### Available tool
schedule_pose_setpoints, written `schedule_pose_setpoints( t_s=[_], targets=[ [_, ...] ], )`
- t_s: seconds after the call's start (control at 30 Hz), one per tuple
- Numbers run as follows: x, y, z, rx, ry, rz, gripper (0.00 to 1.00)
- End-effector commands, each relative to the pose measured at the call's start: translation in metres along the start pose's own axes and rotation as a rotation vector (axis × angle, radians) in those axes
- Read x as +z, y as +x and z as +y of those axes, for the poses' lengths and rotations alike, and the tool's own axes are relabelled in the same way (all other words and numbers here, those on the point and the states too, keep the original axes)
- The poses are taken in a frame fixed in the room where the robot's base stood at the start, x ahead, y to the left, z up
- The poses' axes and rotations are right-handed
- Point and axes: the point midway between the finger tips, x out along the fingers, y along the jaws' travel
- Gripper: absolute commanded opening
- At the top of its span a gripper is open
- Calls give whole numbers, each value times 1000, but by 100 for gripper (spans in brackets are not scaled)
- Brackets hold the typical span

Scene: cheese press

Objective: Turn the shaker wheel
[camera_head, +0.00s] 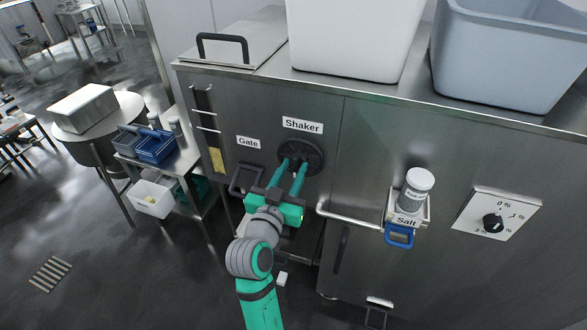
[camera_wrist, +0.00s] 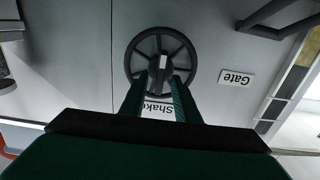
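The shaker wheel (camera_head: 301,155) is a dark spoked wheel on the steel cabinet front, just below the "Shaker" label (camera_head: 303,125). In the wrist view, which is upside down, the wheel (camera_wrist: 131,59) shows its round rim, spokes and a pale spot at the hub. My gripper (camera_head: 291,162) points at the wheel, its two green fingers apart with a visible gap. In the wrist view the fingertips of my gripper (camera_wrist: 160,78) overlap the rim and reach close to the hub. Whether they touch the wheel is hard to tell.
The gate handle (camera_head: 240,181) is left of the wheel. A horizontal bar handle (camera_head: 350,218), a salt shaker (camera_head: 417,189) in a holder and a dial panel (camera_head: 497,213) are to the right. Two bins, one white (camera_head: 353,40) and one grey-blue (camera_head: 510,55), stand on top.

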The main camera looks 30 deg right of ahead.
Motion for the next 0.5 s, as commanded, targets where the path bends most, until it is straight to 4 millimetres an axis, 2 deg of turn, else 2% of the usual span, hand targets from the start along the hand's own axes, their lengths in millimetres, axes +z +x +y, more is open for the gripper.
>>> schedule_pose_setpoints(
  t_s=[0.37, 0.4, 0.5],
  targets=[
    [0, 6, 0, 0, 0, 1, 29],
    [0, 6, 0, 0, 0, 1, 24],
    [0, 6, 0, 0, 0, 0, 0]
  ],
)
